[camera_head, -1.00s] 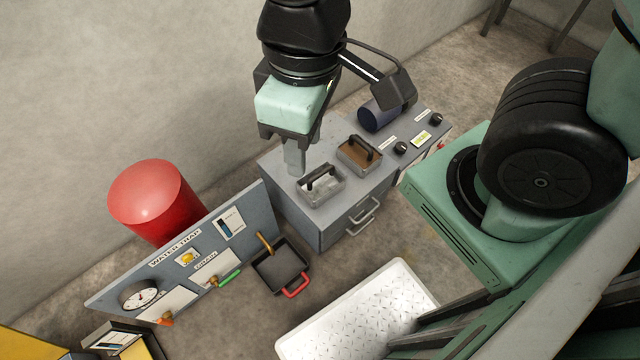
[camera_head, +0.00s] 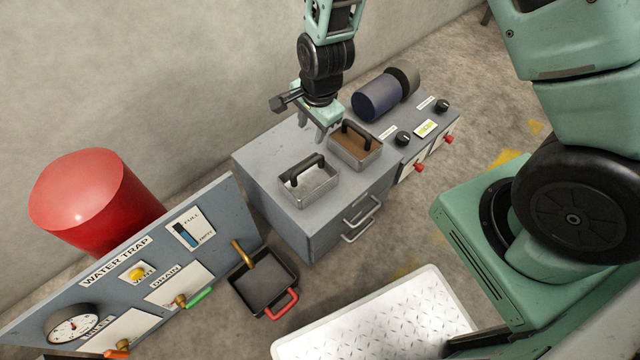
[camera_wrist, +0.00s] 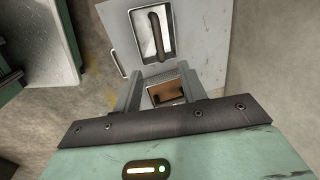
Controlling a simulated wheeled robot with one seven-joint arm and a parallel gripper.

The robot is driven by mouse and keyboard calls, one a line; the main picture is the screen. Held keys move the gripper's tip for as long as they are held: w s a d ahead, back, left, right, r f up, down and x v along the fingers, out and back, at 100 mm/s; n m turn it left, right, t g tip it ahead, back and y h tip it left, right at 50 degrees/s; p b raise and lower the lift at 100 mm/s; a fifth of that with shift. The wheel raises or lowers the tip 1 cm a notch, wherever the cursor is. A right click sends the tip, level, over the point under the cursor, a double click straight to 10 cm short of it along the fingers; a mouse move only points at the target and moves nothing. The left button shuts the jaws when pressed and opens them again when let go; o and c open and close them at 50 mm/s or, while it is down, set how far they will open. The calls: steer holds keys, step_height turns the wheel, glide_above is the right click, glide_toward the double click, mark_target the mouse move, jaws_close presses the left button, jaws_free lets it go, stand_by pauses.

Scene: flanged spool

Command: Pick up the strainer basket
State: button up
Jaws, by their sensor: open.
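Two small metal baskets with black bar handles stand on top of the grey cabinet (camera_head: 262,152). The pale, empty-looking basket (camera_head: 322,192) is on the left, and the basket with brown contents (camera_head: 369,160) is on the right. I cannot tell from looks alone which is the strainer basket. My gripper (camera_head: 314,132) is open, fingers down, just left of and behind the brown basket. In the wrist view, part of the brown basket (camera_wrist: 166,94) shows between my fingers (camera_wrist: 160,88), and the pale basket (camera_wrist: 140,28) lies beyond them. Nothing is held.
A dark blue cylinder (camera_head: 376,98), knobs (camera_head: 403,138) and a small display (camera_head: 427,127) are at the cabinet's right. A water trap panel (camera_head: 150,265), red drum (camera_head: 95,200) and black pan (camera_head: 262,284) are at left. A white tread plate (camera_head: 385,325) lies in front.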

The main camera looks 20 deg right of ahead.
steer(key=b, duration=0.3)
glide_toward(310, 162)
steer(key=shift+m, duration=0.3)
steer(key=f, duration=0.3)
steer(key=w+f, duration=0.1)
steer(key=f, duration=0.1)
steer(key=shift+a+f, duration=0.15)
steer(key=shift+a, duration=0.15)
steer(key=shift+w+f+b, duration=0.2)
steer(key=shift+f+b, duration=0.25)
steer(key=shift+f, duration=1)
steer(key=shift+w+f+b, duration=0.2)
steer(key=shift+f+b, duration=0.2)
steer(key=shift+f, duration=1)
jaws_close()
